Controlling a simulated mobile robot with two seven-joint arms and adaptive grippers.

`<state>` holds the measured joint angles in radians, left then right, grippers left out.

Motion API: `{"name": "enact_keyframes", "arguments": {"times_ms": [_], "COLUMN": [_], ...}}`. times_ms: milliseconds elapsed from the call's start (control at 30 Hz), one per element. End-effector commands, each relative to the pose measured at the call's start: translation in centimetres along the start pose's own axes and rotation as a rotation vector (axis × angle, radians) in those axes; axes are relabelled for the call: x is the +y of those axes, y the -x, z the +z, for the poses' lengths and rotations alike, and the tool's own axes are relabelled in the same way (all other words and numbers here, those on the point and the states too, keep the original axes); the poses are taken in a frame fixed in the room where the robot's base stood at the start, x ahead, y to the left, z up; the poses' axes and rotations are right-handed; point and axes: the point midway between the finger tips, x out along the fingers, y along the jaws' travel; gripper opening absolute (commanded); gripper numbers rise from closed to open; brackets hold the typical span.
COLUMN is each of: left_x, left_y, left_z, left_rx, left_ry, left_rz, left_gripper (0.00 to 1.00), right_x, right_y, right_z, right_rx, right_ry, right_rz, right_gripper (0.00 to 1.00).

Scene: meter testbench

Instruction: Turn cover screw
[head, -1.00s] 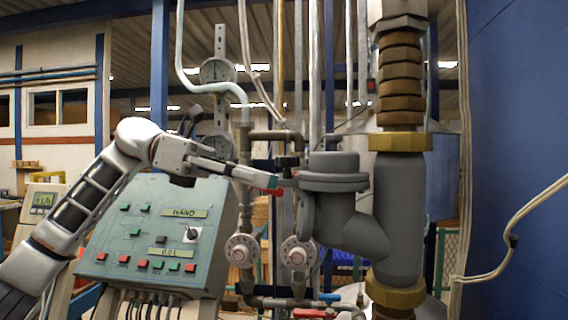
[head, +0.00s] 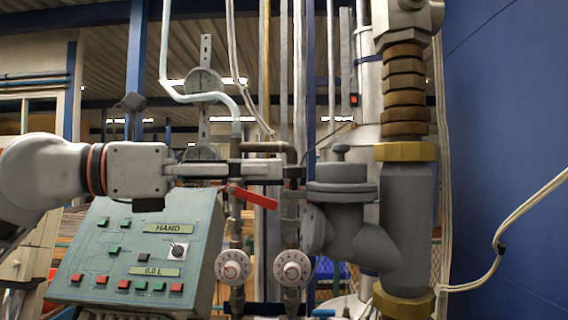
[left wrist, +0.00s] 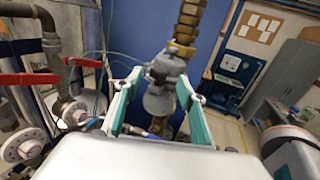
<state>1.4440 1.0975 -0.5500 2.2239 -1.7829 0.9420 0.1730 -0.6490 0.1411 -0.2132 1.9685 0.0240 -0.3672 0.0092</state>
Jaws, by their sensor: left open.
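The grey valve-like body (head: 402,215) stands at right centre in the head view, with a flanged round cover (head: 342,193) on its slanted branch. A small knob-like screw (head: 340,150) sticks up from the cover's top. In the left wrist view the grey body (left wrist: 160,98) shows between my fingers, farther off. My left gripper (head: 292,172) points right, level, with its tips just left of the cover. I cannot tell whether they touch it. Its two teal-lined fingers are apart and empty in the left wrist view (left wrist: 162,80). My right gripper is not in view.
A red lever handle (head: 253,196) sits just below my left gripper. Two round white dials (head: 292,268) are on the pipes beneath. A control panel (head: 140,250) with buttons stands at lower left. A blue wall (head: 505,120) closes the right side.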

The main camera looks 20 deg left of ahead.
Motion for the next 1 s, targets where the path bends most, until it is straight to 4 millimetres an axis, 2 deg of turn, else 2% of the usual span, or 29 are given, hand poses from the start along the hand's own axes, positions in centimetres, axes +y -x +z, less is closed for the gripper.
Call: {"name": "enact_keyframes", "arguments": {"times_ms": [133,300,433,633,667,800,1000], "left_x": [-0.1,0.0,0.0,0.1,0.1,0.1,0.1], "left_y": [-2.3,-3.9,-4.4,-4.4,-4.4,-4.4,-4.4], "left_z": [0.2,0.1,0.0,0.0,0.0,0.0,0.0], "left_rx": [0.0,0.001,0.001,0.001,0.001,0.001,0.001], "left_ry": [-0.001,0.0,0.0,0.0,0.0,0.0,0.001], "left_rz": [-0.003,0.0,0.0,0.0,0.0,0.0,-0.002], "left_gripper": [0.4,0.4,0.4,0.4,0.38,0.02,0.02], "right_x": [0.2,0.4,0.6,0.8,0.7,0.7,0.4], "right_y": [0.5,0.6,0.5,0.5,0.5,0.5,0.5], "right_z": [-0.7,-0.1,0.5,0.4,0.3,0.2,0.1], "right_rx": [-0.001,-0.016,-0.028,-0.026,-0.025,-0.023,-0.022], "right_ry": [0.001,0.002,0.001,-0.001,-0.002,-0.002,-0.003], "right_rz": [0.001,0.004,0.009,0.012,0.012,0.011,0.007], "right_gripper": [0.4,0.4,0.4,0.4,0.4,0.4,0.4]}}
